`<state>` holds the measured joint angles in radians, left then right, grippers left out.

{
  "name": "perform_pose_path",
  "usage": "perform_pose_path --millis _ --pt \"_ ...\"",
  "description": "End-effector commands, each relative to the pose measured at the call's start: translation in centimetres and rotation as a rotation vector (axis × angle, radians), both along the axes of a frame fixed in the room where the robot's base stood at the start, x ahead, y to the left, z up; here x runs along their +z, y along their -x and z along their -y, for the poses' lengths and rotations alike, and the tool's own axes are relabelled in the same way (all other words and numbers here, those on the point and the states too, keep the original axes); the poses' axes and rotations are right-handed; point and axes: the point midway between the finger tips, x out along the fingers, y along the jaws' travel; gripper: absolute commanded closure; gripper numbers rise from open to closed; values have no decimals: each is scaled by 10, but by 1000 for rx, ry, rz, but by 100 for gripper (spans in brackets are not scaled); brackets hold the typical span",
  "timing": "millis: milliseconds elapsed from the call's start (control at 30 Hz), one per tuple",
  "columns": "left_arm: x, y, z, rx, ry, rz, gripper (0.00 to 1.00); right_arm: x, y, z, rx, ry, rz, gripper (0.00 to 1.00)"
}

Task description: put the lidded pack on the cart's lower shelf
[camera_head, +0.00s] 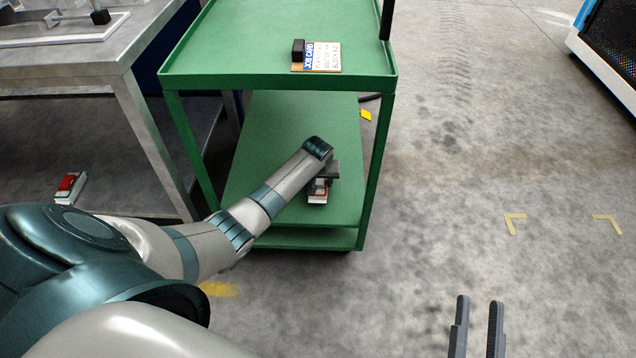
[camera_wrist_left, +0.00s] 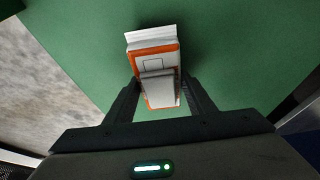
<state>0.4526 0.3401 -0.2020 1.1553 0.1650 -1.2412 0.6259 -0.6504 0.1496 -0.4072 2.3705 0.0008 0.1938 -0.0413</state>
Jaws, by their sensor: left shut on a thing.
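The green cart (camera_head: 225,60) stands in the middle of the head view, with its lower shelf (camera_head: 262,150) under the top tray. My left gripper (camera_head: 321,182) reaches in over the lower shelf near its right front. It is shut on a small white pack with an orange edge and a grey part on top (camera_head: 318,197). In the left wrist view the pack (camera_wrist_left: 152,45) sits between the fingers over the green surface. I cannot tell whether it touches the shelf. My right gripper (camera_head: 477,328) is open and empty over the floor.
The top tray carries a job card (camera_head: 322,57) and a black block (camera_head: 298,50). A steel bench (camera_head: 150,130) stands close left of the cart, with a red-topped white item (camera_head: 68,187) below it. Cart posts flank my left arm.

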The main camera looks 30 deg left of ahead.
Motion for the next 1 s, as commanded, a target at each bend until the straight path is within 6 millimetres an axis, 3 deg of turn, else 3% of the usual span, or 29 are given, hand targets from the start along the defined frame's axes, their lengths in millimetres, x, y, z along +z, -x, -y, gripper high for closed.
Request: perform_pose_path --millis 467,500,567,1000 --pt "-4 0 0 1 0 -1 75 3 1 0 -1 -6 15 69" --pt "-5 0 0 1 0 -1 48 3 1 0 -1 -6 17 69" --pt "-5 0 0 0 0 -1 34 3 1 0 -1 -5 16 69" --pt "-1 0 -1 0 -1 1 32 3 1 0 0 -5 13 69"
